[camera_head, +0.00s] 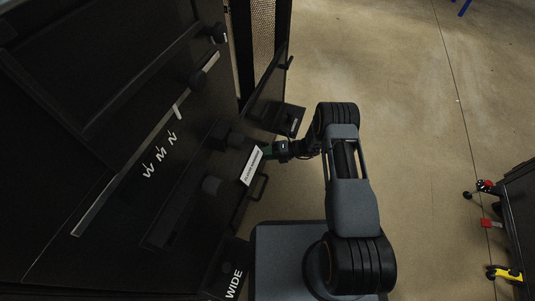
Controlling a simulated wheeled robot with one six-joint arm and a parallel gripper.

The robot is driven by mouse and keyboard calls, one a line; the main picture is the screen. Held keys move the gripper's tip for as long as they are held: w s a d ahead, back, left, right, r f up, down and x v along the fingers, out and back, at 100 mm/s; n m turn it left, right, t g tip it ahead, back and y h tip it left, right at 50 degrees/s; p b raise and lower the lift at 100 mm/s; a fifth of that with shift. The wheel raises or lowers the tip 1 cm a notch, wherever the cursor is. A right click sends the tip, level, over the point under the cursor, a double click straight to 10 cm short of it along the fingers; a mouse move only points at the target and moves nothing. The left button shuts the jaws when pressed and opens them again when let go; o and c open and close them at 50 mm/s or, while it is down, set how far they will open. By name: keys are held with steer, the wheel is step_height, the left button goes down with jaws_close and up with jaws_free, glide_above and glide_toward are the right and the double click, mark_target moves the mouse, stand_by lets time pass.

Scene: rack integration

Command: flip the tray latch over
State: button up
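A dark tray-like unit (232,205) with a white label strip (251,166) and a looped handle (260,187) shows left of centre, at the front of a dark rack. My gripper (270,151) is at the end of my arm, which reaches left from the lower middle. Its tip is close beside the upper end of the label, where a small green patch shows. I cannot tell whether it touches anything. The fingers are too small and dark to tell open from shut. I cannot pick out the tray latch clearly; it may be hidden by the gripper or the dark surroundings.
The dark rack (110,75) fills the left side. An open mesh door (262,45) stands above the gripper. A dark box (284,118) sits just above my wrist. A dark bench (520,215) with red and yellow tools is at the right edge. The floor between is clear.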

steer(key=shift+d, duration=0.1)
steer(key=p+v, duration=0.3)
steer(key=v, duration=1)
steer(key=shift+d, duration=0.4)
steer(key=s+a+r+n+g+h+p, duration=0.1)
steer(key=s+r+n+h+p, duration=0.25)
steer(key=r+n+p, duration=1.05)
steer(key=s+r+n+g+h+p, duration=0.1)
steer(key=s+r+n+h+p, duration=0.2)
steer(key=r, duration=2.1)
steer(key=s+d+r+n+t+h+p, duration=0.1)
steer(key=s+r+n+p, duration=0.4)
steer(key=r, duration=0.5)
steer(key=s+d+r+n+t+h+p, duration=0.1)
steer(key=s+r+n+h+p, duration=0.3)
steer(key=r, duration=0.6)
steer(key=s+d+r+n+t+h+p, duration=0.1)
steer(key=s+r+n+t+h+p, duration=0.2)
steer(key=s+r+n+p, duration=0.2)
step_height(320, 180, up, 5)
steer(key=n+p, duration=0.3)
steer(key=shift+s+t, duration=0.3)
steer(key=shift+d, duration=0.2)
